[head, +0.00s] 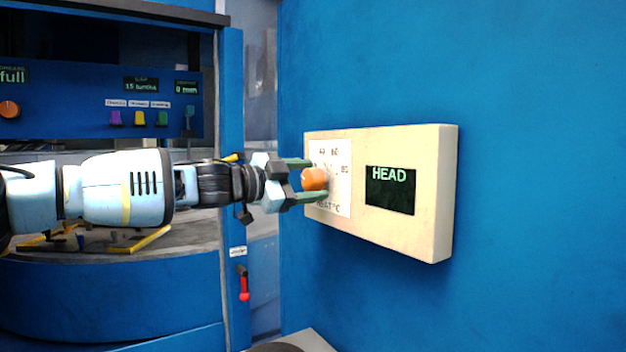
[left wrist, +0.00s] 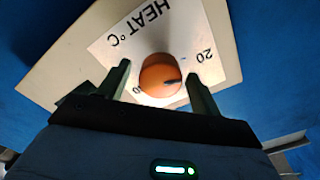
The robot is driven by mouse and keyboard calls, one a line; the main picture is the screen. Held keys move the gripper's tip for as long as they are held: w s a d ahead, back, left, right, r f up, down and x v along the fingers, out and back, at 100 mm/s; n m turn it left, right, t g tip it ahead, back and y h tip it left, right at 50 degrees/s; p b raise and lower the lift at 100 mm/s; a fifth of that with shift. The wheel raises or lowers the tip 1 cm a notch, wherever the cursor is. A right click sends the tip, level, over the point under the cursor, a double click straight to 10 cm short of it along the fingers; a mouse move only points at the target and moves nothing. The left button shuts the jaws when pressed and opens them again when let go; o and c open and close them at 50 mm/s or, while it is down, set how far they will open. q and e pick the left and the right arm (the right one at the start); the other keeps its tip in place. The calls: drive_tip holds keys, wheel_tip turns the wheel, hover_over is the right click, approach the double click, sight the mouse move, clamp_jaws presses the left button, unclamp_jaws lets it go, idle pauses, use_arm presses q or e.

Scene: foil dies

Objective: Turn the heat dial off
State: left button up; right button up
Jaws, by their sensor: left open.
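The heat dial is a round orange knob (head: 314,179) on a white scale plate marked HEAT °C, fixed to a cream panel (head: 434,200) on the blue wall. My left gripper (head: 312,178) is open at the dial, with one green finger above the knob and one below in the head view. In the left wrist view, the orange knob (left wrist: 160,75) sits between the tips of my left gripper (left wrist: 160,75), with a dark pointer mark on its right side near the 20. I cannot tell whether the fingers touch it. My right gripper is not in view.
A dark display (head: 390,190) reading HEAD is on the panel's right half. At left is a blue machine panel with another orange knob (head: 9,109) and coloured switches. A red lever (head: 243,284) is on the blue post below my arm.

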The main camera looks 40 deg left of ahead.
sight(307, 178)
use_arm(q)
drive_tip(key=p+v, duration=0.1)
drive_tip(key=v, duration=0.4)
drive_tip(key=shift+s+a+r, duration=0.1)
drive_tip(key=shift+s+r, duration=0.1)
drive_tip(key=shift+s, duration=0.15)
drive_tip(key=shift+s+a+f, duration=0.15)
drive_tip(key=shift+s, duration=0.15)
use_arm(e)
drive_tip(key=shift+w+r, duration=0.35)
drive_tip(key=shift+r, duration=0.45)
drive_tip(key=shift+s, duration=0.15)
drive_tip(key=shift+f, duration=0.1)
